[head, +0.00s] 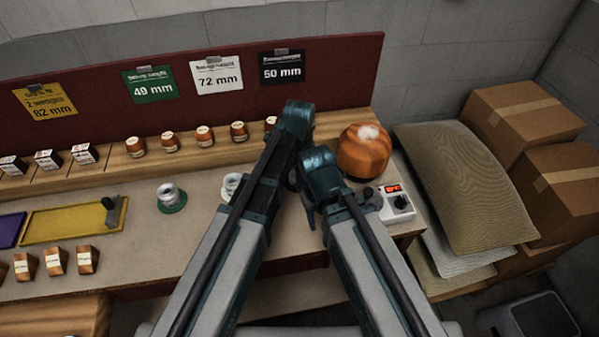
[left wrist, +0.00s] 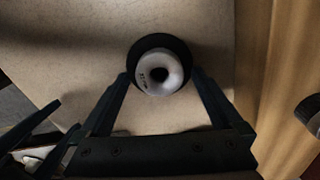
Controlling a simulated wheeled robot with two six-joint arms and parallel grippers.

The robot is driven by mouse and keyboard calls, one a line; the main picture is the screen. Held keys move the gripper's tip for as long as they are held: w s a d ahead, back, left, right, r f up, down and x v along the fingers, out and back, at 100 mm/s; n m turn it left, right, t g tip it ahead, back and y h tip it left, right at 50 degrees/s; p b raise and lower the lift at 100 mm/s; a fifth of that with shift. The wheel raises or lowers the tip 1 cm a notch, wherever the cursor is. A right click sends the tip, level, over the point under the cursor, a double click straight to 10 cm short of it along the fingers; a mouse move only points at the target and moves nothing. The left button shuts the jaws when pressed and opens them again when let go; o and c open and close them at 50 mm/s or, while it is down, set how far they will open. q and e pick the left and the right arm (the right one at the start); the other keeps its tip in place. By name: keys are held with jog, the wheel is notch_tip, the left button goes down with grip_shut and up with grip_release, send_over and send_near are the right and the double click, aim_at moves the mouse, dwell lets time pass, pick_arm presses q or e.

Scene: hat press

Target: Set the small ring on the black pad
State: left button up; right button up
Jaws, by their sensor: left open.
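In the left wrist view, a pale ring (left wrist: 155,83) marked with small dark print, with a dark centre hole, shows over a round black pad (left wrist: 160,41). It sits toward the near side of the pad; whether it rests flat there is not clear. My left gripper (left wrist: 161,77) is open, its fingertips on either side of the ring with small gaps. In the head view my arms hide this pad and the left gripper's fingers.
Another white ring piece sits on a green pad (head: 172,207). A white piece (head: 231,183) is partly behind my left arm. A yellow tray (head: 75,222) lies left. A wooden hat block (head: 363,152) and a control box (head: 397,205) stand right.

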pick_arm(q)
notch_tip(320, 180, up, 12)
jog(key=p, duration=1.2)
jog(key=s+a+n, duration=0.5)
jog(key=a+n, duration=0.4)
jog(key=s+a+n, duration=0.5)
jog(key=a+n, duration=0.3)
jog(key=n, duration=0.1)
jog(key=s+d+m+y, duration=0.1)
jog(key=s+d+m, duration=0.2)
jog(key=s+d, duration=0.3)
jog(key=d, duration=0.4)
jog(key=shift+d+m, duration=0.3)
jog(key=shift+m, duration=0.1)
